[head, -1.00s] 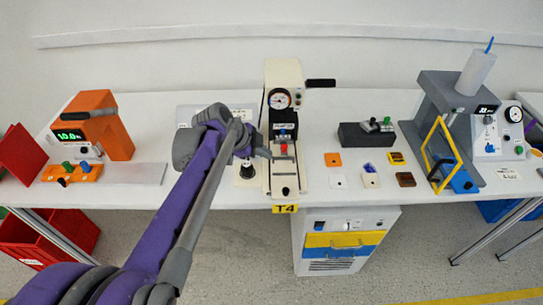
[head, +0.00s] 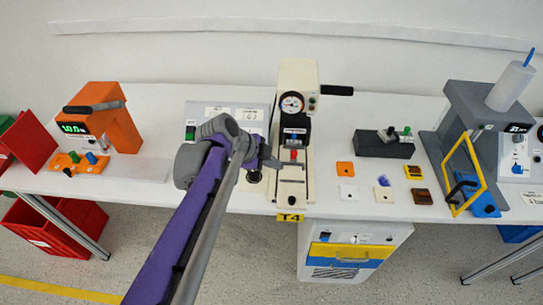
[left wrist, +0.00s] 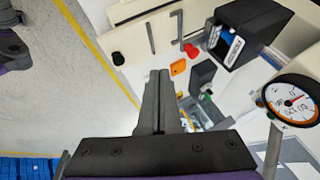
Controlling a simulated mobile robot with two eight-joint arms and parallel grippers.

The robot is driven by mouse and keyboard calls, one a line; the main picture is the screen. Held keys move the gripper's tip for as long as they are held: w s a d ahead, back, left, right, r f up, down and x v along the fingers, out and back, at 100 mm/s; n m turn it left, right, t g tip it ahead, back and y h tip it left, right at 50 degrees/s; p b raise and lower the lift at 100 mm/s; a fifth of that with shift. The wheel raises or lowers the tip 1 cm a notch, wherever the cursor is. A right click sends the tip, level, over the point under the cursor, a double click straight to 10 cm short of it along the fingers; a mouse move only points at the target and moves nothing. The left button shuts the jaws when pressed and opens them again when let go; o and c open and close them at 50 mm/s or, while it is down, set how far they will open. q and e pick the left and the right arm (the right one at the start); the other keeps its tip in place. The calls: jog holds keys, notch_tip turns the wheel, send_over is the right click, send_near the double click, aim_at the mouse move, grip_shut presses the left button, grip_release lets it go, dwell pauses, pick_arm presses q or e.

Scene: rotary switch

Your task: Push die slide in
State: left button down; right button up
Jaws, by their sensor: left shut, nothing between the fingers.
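The beige press (head: 298,75) stands at the middle of the table, with a gauge and a black lever. Its die slide (head: 293,187) runs toward the front edge, with a black knob (head: 284,199) at its front end. A red piece (head: 293,155) sits below the black press head. My left gripper (head: 275,164) is shut and empty, at the left side of the slide; whether it touches cannot be told. In the left wrist view, the shut fingers (left wrist: 160,78) show below the beige slide parts and the black knob (left wrist: 118,58). My right gripper is not in view.
Small coloured plates, such as an orange one (head: 345,168), lie right of the press. A black block (head: 385,147) is behind them. A grey device with a yellow frame (head: 464,175) is further right. An orange press (head: 113,118) stands left.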

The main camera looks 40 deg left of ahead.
pick_arm(q)
jog(key=x, duration=0.6)
jog(key=shift+w+a+r+b, duration=0.2)
jog(key=shift+w+a+b, duration=0.1)
jog(key=shift+w, duration=0.15)
jog(key=w, duration=0.1)
jog(key=w+a, duration=0.1)
jog(key=w, duration=0.1)
jog(key=shift+r, duration=0.15)
jog(key=w+a, duration=0.1)
jog(key=w, duration=0.1)
jog(key=w+a, duration=0.1)
jog(key=shift+w+a+r, duration=0.1)
jog(key=shift+w+a, duration=0.05)
jog(key=shift+w, duration=0.25)
jog(key=shift+s+p, duration=0.1)
jog(key=shift+p, duration=0.2)
